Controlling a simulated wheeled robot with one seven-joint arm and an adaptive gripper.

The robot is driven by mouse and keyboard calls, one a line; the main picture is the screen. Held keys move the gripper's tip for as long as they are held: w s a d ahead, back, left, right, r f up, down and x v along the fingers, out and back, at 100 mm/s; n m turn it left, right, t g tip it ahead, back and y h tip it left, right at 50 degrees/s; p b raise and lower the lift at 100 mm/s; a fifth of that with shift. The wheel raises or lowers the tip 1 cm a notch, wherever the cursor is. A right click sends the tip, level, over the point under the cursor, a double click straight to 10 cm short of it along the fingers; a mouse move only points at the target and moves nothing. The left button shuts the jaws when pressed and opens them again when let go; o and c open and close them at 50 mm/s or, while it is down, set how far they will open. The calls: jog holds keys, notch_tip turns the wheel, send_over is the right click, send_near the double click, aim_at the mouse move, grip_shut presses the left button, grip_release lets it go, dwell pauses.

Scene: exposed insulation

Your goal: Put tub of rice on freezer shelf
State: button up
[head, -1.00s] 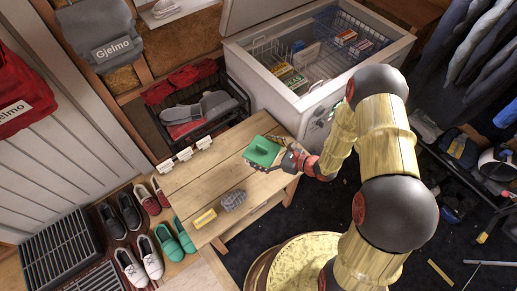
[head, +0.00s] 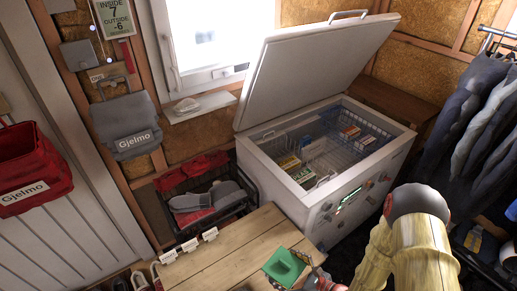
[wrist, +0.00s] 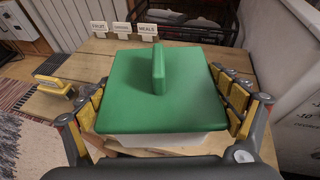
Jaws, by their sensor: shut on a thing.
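The tub of rice (wrist: 160,100) has a green lid with an upright handle and a whitish body. In the wrist view my gripper (wrist: 165,110) is shut on it, with one finger pad against each side. The tub also shows in the head view (head: 285,266), over the near part of the wooden table. Its contents are hidden by the lid. The chest freezer (head: 282,186) stands open behind and to the right of the table. Wire baskets (head: 325,156) inside it hold several boxes.
The freezer lid (head: 315,70) is raised. The wooden table (head: 222,258) lies under the tub, with label stands (head: 190,246) along its left edge. A black wire crate of clothes (head: 205,200) stands left of the freezer. Hanging clothes (head: 470,125) are at the right.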

jog(key=w+d+r+m+t+h, duration=0.45)
jog(key=w+d+r, duration=0.35)
jog(key=w+d, duration=0.3)
jog(key=w+a+r+m+h, duration=0.1)
jog(key=w+r, duration=0.2)
jog(key=r, duration=0.6)
jog(key=w+r+m, duration=0.1)
jog(key=w+r, duration=0.3)
jog(key=r, duration=0.5)
jog(key=shift+w+a+r+h, duration=0.25)
jog(key=shift+a+r+h, duration=0.05)
jog(key=shift+a+h, duration=0.05)
jog(key=shift+s+f, duration=0.1)
jog(key=shift+s, duration=0.05)
